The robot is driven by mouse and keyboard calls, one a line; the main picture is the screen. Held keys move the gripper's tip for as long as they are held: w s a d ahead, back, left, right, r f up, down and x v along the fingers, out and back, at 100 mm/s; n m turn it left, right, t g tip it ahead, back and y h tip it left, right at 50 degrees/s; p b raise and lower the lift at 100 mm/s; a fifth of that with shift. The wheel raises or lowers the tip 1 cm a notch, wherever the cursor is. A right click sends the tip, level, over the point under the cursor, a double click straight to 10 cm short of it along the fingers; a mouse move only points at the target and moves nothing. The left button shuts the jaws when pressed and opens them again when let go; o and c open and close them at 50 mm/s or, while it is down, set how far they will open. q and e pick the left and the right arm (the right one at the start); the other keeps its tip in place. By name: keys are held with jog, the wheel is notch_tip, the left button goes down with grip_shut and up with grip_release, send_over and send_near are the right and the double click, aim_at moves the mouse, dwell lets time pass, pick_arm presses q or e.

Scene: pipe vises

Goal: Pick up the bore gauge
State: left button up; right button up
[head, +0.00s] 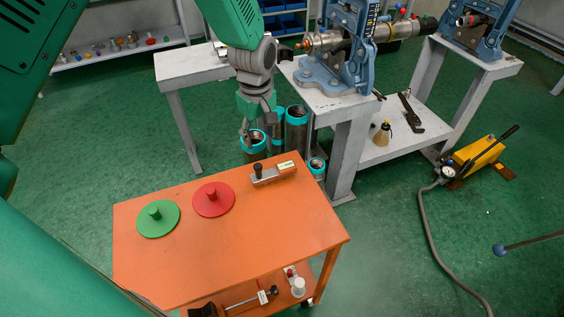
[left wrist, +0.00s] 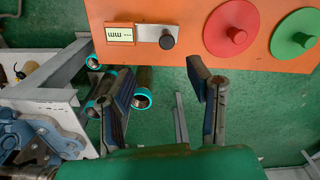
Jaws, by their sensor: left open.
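The bore gauge (head: 273,173) is a grey bar with a black knob and a small pale display. It lies near the far edge of the orange cart top (head: 230,240). In the left wrist view the gauge (left wrist: 146,34) is at the upper middle, its display on the left and the knob on the right. My left gripper (head: 258,124) is above and beyond the cart's far edge, apart from the gauge. In the left wrist view its two fingers (left wrist: 160,72) are spread with nothing between them. My right gripper is not in view.
A red disc (head: 213,200) and a green disc (head: 158,218), each with a knob, lie left of the gauge. Teal-collared pipes (head: 296,128) stand on the floor behind the cart. A blue vise (head: 340,60) stands on a grey bench.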

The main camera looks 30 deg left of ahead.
aim_at(259, 166)
pick_arm(q)
jog(key=f, duration=0.8)
jog(key=shift+s+a+f, duration=0.2)
jog(key=f, duration=0.2)
jog(key=f+p, duration=0.1)
jog(key=f, duration=0.1)
jog(key=shift+s+a, duration=0.2)
jog(key=shift+w+f, duration=0.1)
jog(key=shift+f, duration=0.35)
jog(key=shift+r, duration=0.1)
grip_shut()
